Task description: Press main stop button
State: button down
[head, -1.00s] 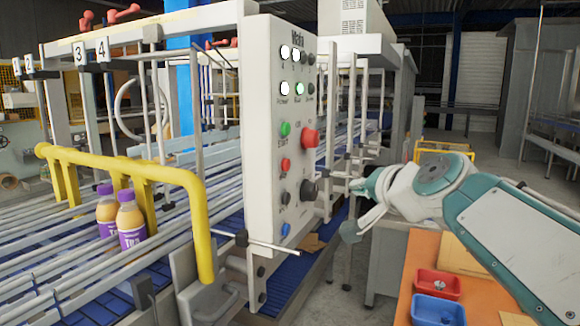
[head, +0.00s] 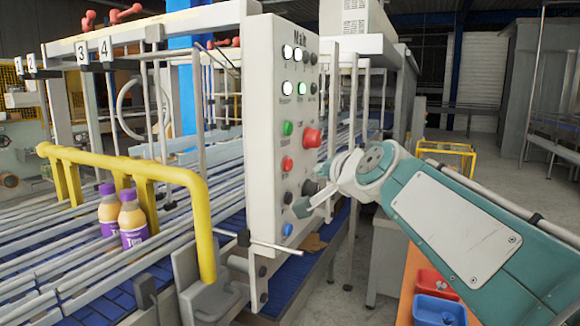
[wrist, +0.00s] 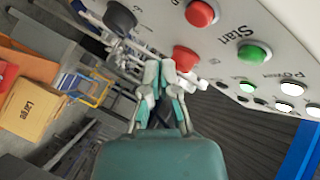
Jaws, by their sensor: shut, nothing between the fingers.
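The white control panel headed "Main" (head: 266,150) stands upright in the head view. A large red mushroom button (head: 312,137) sticks out of its right column, and a smaller red button (head: 287,164) sits below a green button (head: 288,128). My gripper (head: 304,206) is shut and empty, in front of the panel's lower right part, below the large red button. In the wrist view the fingertips (wrist: 160,74) are together, with the large red button (wrist: 185,58) just beyond them and the smaller red one (wrist: 201,12) above. Contact is not clear.
A black knob (head: 309,188) is close to my fingers on the panel, and a blue button (head: 287,229) sits lower. A yellow rail (head: 205,220) and bottles (head: 132,218) are at left. Red (head: 437,281) and blue (head: 438,309) bins lie at lower right.

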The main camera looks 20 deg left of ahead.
jog(key=shift+w+a, duration=0.15)
jog(key=shift+a, duration=1.55)
jog(key=shift+r, duration=0.1)
jog(key=shift+a, duration=0.35)
jog(key=shift+a, duration=0.5)
dwell(0.8)
jog(key=shift+d, duration=0.95)
jog(key=shift+s+d, duration=0.15)
jog(key=shift+d, duration=1.1)
jog(key=shift+s+d, duration=0.15)
jog(key=shift+d, duration=1.1)
